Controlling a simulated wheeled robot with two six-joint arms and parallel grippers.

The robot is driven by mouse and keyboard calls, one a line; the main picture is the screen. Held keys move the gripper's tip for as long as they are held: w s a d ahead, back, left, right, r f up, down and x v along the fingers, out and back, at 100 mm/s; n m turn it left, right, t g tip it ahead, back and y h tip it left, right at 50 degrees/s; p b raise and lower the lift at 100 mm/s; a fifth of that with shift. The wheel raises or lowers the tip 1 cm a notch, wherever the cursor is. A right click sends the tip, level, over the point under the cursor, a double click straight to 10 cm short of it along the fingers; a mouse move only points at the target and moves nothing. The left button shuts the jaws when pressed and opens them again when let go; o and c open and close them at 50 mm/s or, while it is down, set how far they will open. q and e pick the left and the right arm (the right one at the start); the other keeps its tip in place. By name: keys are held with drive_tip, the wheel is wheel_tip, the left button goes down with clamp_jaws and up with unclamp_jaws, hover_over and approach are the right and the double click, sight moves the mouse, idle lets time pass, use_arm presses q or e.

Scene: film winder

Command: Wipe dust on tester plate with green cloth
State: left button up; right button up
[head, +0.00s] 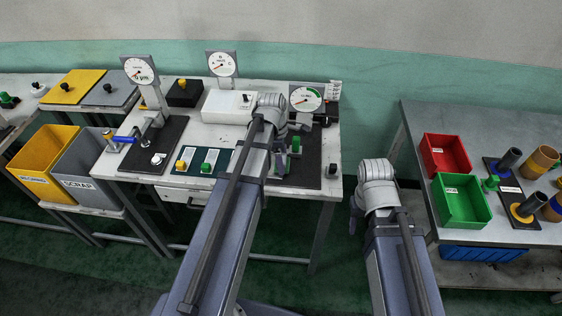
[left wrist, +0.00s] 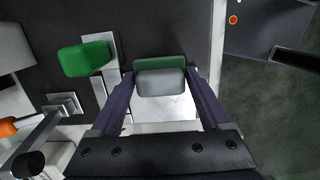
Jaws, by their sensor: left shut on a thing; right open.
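My left gripper (left wrist: 162,82) is shut on a grey block (left wrist: 160,84) with a green edge, apparently the green cloth (left wrist: 160,63). The cloth is over a pale plate (left wrist: 165,113), apparently the tester plate; whether they touch I cannot tell. Dust cannot be made out. In the head view my left arm hides most of the cloth and plate, at the tester with a round gauge (head: 306,98). My right gripper (head: 354,222) is open and empty, low between the two tables.
A green handle (left wrist: 82,58) stands on the dark tester base (head: 311,165), close left of the gripper in the wrist view. A white box (head: 222,106) is behind my left arm. Red (head: 446,154) and green (head: 462,201) bins stand on the right table.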

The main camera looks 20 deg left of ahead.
sight(272, 162)
use_arm(q)
drive_tip(key=shift+s+a+f, duration=0.1)
drive_tip(key=shift+s+a, duration=0.2)
drive_tip(key=shift+a, duration=0.65)
drive_tip(key=shift+s+a, duration=0.3)
drive_tip(key=shift+a, duration=0.65)
drive_tip(key=shift+s+a, duration=0.2)
drive_tip(key=shift+a, duration=0.75)
drive_tip(key=shift+s+a, duration=0.2)
drive_tip(key=shift+a, duration=0.7)
drive_tip(key=shift+w, duration=0.15)
drive_tip(key=shift+w+a, duration=0.1)
drive_tip(key=shift+w, duration=0.45)
drive_tip(key=shift+w+d, duration=0.25)
drive_tip(key=shift+d, duration=0.65)
drive_tip(key=shift+w+d, duration=0.2)
drive_tip(key=shift+d, duration=0.7)
